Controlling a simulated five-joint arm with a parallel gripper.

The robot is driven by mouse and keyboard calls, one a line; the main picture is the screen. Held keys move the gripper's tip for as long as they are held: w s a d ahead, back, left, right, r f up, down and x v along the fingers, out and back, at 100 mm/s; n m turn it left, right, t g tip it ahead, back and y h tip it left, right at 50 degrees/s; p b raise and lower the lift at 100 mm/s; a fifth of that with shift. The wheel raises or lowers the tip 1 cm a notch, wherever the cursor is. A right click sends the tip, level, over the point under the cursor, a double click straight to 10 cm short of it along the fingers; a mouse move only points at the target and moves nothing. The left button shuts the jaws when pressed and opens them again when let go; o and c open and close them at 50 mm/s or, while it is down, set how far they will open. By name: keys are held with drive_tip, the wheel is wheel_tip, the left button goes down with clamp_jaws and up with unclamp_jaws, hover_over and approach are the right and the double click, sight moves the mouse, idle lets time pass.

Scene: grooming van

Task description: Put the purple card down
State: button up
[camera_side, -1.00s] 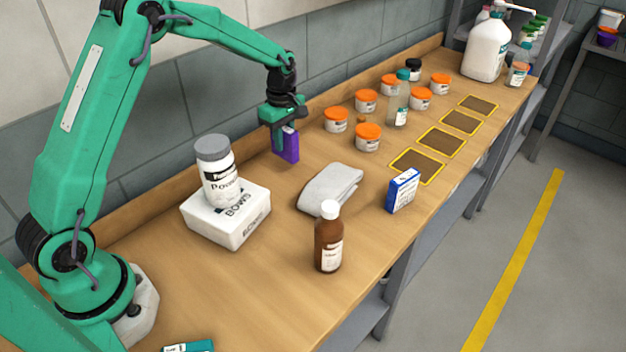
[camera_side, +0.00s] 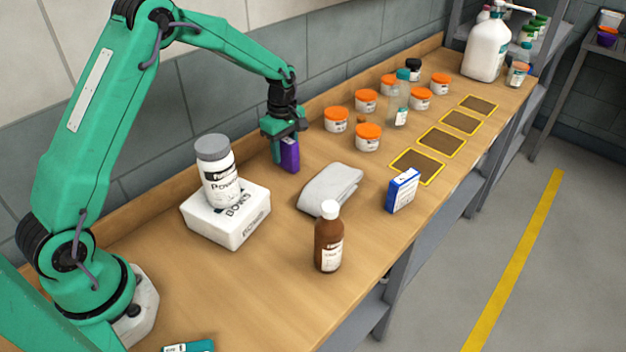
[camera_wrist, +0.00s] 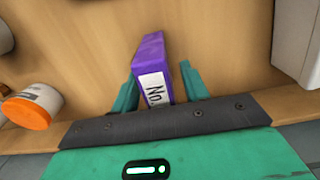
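The purple card (camera_side: 290,155) is a small upright box at the back of the counter, near the wall side. In the wrist view the card (camera_wrist: 152,75) shows a white label and stands between my two green fingers. My gripper (camera_side: 284,153) points down around it. In the wrist view my gripper (camera_wrist: 160,85) has a strip of wood showing between the card and the right finger, so the fingers look parted. The left finger is very close to the card. The card's base is at or very near the counter; exact contact is hard to tell.
A grey folded cloth (camera_side: 330,188) lies in front of the card. Orange-lidded jars (camera_side: 336,121) stand to the right. A white box (camera_side: 228,222) with a grey-lidded bottle (camera_side: 216,170) is at left. A brown bottle (camera_side: 328,245), blue box (camera_side: 402,192) and yellow-edged mats (camera_side: 418,166) are nearer the front.

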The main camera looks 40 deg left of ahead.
wheel_tip(320, 180, up, 12)
drive_tip(key=shift+r, duration=0.1)
idle(0.8)
drive_tip(key=shift+r, duration=0.1)
idle(0.4)
